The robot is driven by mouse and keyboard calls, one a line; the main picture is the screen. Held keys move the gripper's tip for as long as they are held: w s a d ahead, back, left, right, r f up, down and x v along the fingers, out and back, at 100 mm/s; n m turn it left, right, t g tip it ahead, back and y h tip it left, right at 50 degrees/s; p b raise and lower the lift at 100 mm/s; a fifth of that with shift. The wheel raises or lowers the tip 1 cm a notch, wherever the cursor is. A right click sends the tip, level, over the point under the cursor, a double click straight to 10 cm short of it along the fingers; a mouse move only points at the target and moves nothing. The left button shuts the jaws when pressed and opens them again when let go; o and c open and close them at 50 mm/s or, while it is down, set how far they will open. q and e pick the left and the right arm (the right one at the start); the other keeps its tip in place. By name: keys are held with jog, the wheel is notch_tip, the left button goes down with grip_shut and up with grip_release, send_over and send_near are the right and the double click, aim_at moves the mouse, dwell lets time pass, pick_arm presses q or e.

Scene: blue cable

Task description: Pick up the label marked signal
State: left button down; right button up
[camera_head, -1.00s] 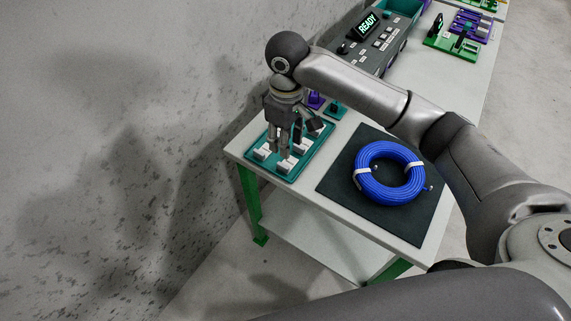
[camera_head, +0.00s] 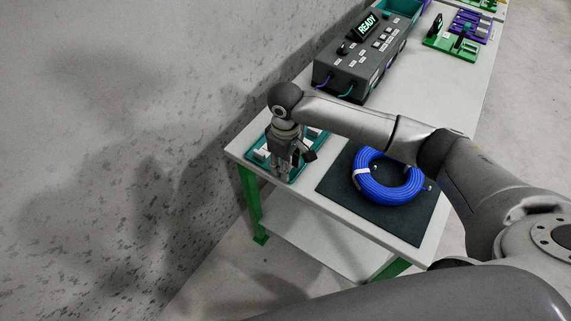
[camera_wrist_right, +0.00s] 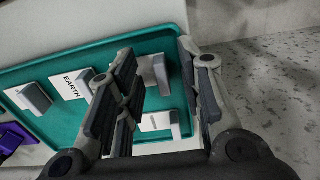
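The teal tray (camera_wrist_right: 140,46) holds several grey blocks with white labels; it also shows on the table in the head view (camera_head: 262,169). One label reads EARTH (camera_wrist_right: 74,84). Another white label with a grey block (camera_wrist_right: 156,76) shows between my fingers, and one more (camera_wrist_right: 160,122) lies nearer the wrist; I cannot read either. No label legibly reads signal. My right gripper (camera_wrist_right: 160,75) is open, pointing down over the tray, also seen in the head view (camera_head: 283,170). Its fingers hide part of the tray, and contact cannot be told. My left gripper is not in view.
A blue cable coil (camera_head: 388,186) lies on a dark mat (camera_head: 340,188) right of the tray, partly under my arm. A grey console with a READY display (camera_head: 367,25) stands behind. Green (camera_head: 450,42) and purple (camera_head: 470,24) fixtures are at the back right. A wall rises at left.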

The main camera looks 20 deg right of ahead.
grip_shut()
jog(key=shift+r, duration=0.1)
dwell(0.3)
